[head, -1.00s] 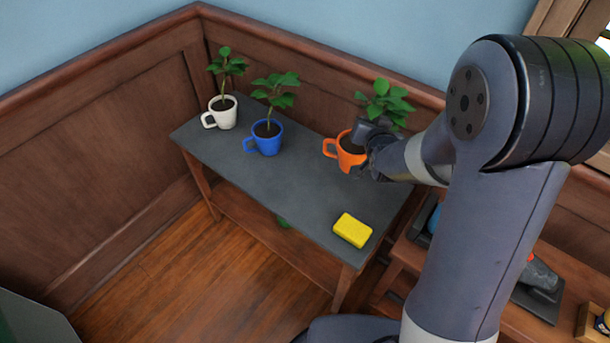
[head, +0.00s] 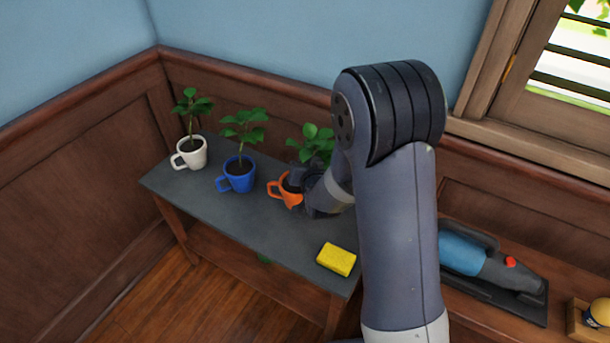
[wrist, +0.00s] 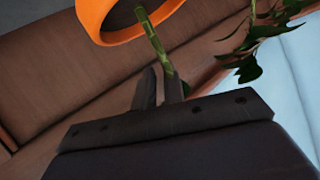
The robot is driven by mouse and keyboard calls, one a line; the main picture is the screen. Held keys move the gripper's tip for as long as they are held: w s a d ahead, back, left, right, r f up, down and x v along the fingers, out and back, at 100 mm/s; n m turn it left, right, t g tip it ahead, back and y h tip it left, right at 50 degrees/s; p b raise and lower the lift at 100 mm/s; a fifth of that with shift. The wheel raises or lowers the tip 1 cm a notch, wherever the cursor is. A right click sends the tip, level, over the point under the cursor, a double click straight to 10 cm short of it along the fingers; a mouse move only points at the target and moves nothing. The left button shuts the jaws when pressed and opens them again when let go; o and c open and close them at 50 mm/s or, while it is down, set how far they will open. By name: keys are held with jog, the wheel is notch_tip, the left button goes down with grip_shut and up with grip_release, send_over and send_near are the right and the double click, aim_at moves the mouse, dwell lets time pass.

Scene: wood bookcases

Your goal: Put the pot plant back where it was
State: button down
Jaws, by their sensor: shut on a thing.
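The pot plant in an orange mug (head: 289,190) is at the right part of the grey table (head: 225,207), right of the blue mug plant. Its leaves (head: 312,140) rise behind my gripper (head: 308,192). In the wrist view my gripper (wrist: 160,82) is shut on the green stem (wrist: 153,40), below the mug's orange rim (wrist: 130,35) in the picture. The mug's handle points left. My wrist hides the mug's right side, and I cannot tell whether its base touches the tabletop.
A blue mug plant (head: 237,181) and a white mug plant (head: 191,154) stand left on the table. A yellow sponge (head: 336,259) lies near the front right corner. A blue hand vacuum (head: 465,254) is on the right-hand shelf. Grey tabletop is free in front of the mugs.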

jog(key=shift+f, duration=1.85)
jog(key=shift+f+b, duration=0.15)
jog(key=shift+b, duration=0.15)
jog(key=c, duration=1.5)
grip_release()
jog(key=v, duration=1.2)
